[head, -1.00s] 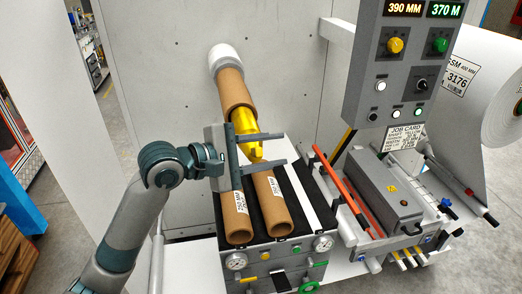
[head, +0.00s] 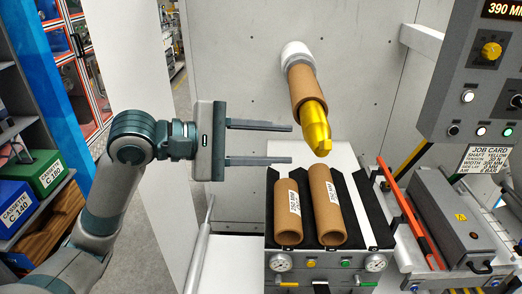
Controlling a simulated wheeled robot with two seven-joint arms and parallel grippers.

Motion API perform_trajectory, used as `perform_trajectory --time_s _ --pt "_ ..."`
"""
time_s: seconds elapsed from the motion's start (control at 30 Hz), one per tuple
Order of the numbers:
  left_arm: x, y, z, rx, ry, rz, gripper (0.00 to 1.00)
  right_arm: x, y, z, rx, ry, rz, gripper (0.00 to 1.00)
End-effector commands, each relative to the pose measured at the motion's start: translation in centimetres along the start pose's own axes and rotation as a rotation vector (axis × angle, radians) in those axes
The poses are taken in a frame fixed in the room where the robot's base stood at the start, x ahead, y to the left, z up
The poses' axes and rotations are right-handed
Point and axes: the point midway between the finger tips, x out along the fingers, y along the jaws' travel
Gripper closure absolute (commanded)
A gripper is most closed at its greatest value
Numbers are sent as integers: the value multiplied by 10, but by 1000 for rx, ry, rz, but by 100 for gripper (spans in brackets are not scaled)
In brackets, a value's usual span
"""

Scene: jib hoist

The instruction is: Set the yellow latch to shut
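The yellow latch (head: 317,127) is the bright yellow piece at the free end of the shaft that sticks out of the pale wall panel. It points down and toward me, in line with the shaft; I cannot tell its exact setting. A brown cardboard core (head: 304,88) sits around the shaft behind it. My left gripper (head: 292,143) is open and empty, its two fingers pointing right. The fingertips are just left of the latch in the picture, with no visible contact. My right gripper is not in view.
Two labelled cardboard cores (head: 326,205) lie on a black rack (head: 257,213) below the shaft. A grey control box (head: 470,95) and a red-orange bar (head: 414,217) are at right. Shelves with a green bin (head: 45,174) are at far left.

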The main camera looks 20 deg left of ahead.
Motion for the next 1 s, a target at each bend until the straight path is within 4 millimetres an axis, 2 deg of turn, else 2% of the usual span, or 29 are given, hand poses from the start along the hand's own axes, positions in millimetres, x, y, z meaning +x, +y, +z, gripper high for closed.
perform_trajectory --time_s 0.2,0.6,0.67,0.77,0.87,0.97,1.0 --pt "-22 -1 -1 1 1 0 64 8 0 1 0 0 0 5" --pt "-27 0 0 0 -1 0 64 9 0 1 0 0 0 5" --pt "-27 0 0 0 -1 0 76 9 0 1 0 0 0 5" --pt "-24 1 -5 -2 2 6 100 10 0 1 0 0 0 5" --pt "-17 4 -22 -4 12 23 100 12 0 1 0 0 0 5" --pt "-4 7 -55 -2 38 55 100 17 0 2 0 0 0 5" --pt "3 7 -74 2 55 69 100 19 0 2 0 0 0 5"
